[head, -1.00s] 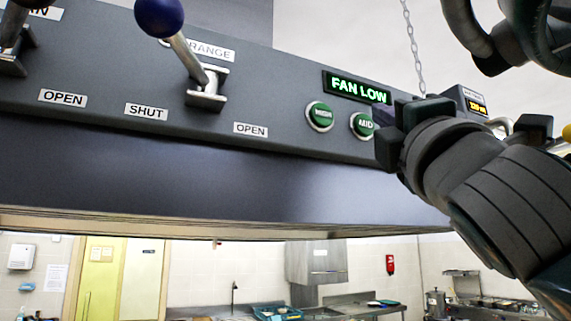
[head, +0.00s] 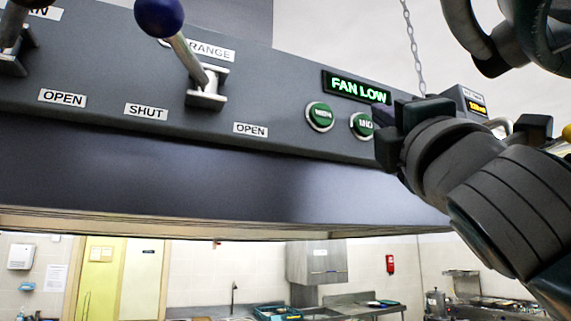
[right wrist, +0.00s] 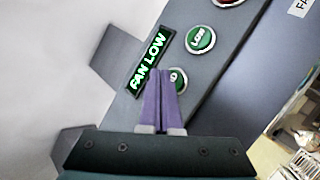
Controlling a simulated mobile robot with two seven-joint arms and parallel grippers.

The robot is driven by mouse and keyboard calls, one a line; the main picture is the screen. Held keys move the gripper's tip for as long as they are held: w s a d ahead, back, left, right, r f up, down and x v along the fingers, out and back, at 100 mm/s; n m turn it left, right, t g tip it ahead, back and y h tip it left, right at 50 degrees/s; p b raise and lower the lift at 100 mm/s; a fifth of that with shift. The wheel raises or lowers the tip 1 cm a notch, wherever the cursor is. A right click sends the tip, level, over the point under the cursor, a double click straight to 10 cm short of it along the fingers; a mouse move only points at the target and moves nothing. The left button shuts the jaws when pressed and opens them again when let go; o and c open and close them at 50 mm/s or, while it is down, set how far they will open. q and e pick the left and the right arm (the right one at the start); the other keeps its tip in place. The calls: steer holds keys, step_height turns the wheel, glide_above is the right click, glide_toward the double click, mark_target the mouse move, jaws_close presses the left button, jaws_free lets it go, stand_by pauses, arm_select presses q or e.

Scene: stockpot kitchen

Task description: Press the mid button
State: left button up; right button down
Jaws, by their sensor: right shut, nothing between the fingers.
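The green mid button (head: 362,125) with its pale ring sits on the dark sloping panel, right of the green high button (head: 319,117). My left gripper is not in view.
The lit FAN LOW sign (head: 357,88) is above the buttons. The low button (right wrist: 200,40) and a red button (right wrist: 229,1) show in the right wrist view. A blue-knobbed lever (head: 186,55) sticks out farther left. A chain (head: 413,45) hangs behind the panel.

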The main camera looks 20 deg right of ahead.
steer(key=shift+w, duration=0.15)
steer(key=shift+w, duration=0.3)
steer(key=shift+w, duration=0.4)
stand_by(0.7)
steer(key=shift+s, duration=0.15)
stand_by(0.3)
steer(key=shift+s, duration=0.7)
